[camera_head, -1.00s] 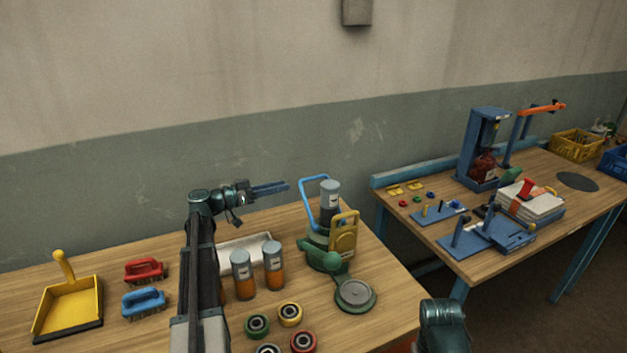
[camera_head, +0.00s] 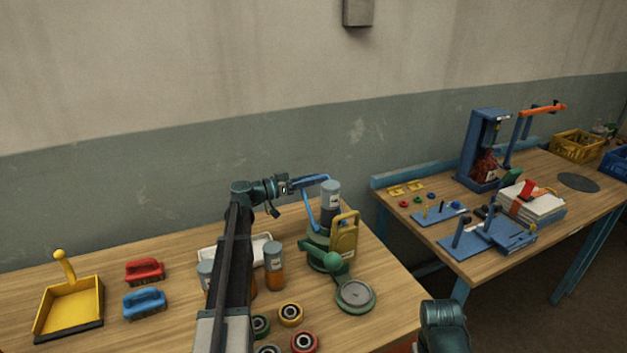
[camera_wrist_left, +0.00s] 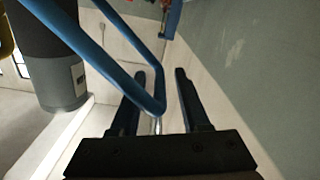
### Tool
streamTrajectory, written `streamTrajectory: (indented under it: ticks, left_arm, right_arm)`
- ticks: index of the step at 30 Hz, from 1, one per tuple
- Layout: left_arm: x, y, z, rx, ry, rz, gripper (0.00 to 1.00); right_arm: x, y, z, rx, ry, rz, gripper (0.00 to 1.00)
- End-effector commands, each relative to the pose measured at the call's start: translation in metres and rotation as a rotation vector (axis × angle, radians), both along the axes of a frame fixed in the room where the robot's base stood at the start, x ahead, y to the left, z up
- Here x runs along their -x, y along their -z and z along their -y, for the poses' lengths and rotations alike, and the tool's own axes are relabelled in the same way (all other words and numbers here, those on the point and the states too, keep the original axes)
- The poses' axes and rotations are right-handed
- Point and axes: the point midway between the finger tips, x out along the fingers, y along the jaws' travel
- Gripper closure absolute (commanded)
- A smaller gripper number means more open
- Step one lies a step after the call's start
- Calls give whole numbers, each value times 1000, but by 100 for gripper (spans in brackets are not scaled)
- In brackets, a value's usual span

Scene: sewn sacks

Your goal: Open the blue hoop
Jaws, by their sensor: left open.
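The blue hoop (camera_head: 309,211) is a bent tube rising from the left side of the green machine (camera_head: 325,251). A grey-topped cylinder (camera_head: 330,194) stands in the machine. My left gripper (camera_head: 319,179) is open at the hoop's upper end and partly covers it in the head view. In the left wrist view, the hoop (camera_wrist_left: 98,58) crosses to a bend beside the left finger. The two fingers (camera_wrist_left: 163,90) stand apart there; I cannot tell whether they touch the tube. My right gripper is not in view; only a dark part of my right arm shows.
A yellow plate (camera_head: 344,237) with a handle is on the machine's right side. Orange-filled jars (camera_head: 274,270) and coloured rings (camera_head: 290,315) stand in front. A yellow dustpan (camera_head: 68,305) and brushes (camera_head: 145,270) lie left. The wall is behind the table.

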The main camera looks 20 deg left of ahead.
Motion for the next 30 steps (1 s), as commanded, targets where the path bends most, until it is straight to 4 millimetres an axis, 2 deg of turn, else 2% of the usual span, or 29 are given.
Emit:
streamTrajectory:
  ticks: [2, 9, 30]
  left_arm:
    - [0, 0, 0, 0, 0, 0, 56]
    - [0, 0, 0, 0, -1, 0, 99]
    - [-1, 0, -3, -2, -4, 0, 100]
  right_arm:
    - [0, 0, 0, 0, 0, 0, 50]
    - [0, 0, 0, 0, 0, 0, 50]
    - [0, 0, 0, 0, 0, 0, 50]
